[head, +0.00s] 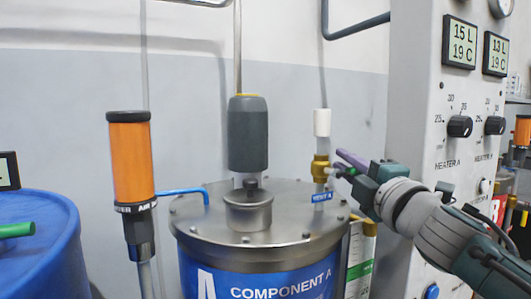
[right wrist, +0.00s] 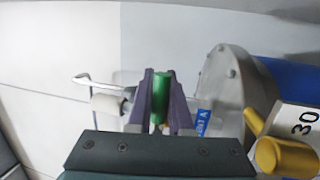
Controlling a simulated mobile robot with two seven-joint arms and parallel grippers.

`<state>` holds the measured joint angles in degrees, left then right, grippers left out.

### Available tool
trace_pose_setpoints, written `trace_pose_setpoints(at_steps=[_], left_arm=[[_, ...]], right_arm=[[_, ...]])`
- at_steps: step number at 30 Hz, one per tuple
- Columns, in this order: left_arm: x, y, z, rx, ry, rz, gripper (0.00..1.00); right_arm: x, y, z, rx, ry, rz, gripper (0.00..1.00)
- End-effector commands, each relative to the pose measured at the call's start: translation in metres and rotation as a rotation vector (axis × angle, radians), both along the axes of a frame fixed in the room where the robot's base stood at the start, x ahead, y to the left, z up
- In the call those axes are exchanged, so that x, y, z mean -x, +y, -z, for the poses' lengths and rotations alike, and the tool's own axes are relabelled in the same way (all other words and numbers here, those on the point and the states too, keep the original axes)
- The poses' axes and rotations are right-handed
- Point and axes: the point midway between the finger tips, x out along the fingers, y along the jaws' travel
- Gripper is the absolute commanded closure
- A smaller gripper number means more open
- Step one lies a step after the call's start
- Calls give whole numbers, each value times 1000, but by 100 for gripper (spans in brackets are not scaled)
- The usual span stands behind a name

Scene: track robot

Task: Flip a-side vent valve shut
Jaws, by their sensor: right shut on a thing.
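The a-side vent valve (head: 320,168) is a brass body on a thin riser on the lid of the Component A drum. A white cap (head: 322,122) sits above it and a blue label (head: 321,197) below it. My right gripper (head: 346,163) reaches in from the right, its purple fingers at the valve's right side. In the right wrist view the fingers are shut on the green valve handle (right wrist: 160,98), one on each side. In the head view the fingers mostly hide the handle, which points right from the body. My left gripper is not in view.
The steel drum lid (head: 285,228) carries a grey cylinder (head: 248,135) at its middle. An orange pump (head: 131,160) with a blue hose (head: 180,191) stands left. A blue drum (head: 45,250) with a green handle is far left. The heater panel (head: 425,150) rises close behind my right arm.

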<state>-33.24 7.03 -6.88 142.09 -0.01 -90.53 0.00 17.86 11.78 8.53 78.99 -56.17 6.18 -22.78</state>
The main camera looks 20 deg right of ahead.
Motion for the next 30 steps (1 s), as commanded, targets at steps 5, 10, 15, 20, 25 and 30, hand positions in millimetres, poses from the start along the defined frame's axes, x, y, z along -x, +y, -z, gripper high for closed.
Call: trace_pose_setpoints(at_steps=[5, 10, 15, 20, 25, 30], left_arm=[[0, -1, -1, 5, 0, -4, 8], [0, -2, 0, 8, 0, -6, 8], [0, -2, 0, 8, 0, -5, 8], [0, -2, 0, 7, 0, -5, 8], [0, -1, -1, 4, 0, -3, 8], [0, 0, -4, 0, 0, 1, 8]], right_arm=[[0, 0, 1, -24, 1, -1, 100], [0, 0, 1, -23, 1, 1, 76], [0, 0, 1, -22, 1, 0, 57], [0, 0, 1, -21, 1, 0, 52], [1, 0, 1, -20, 1, 0, 52], [17, 1, 5, -20, 3, 0, 52]])
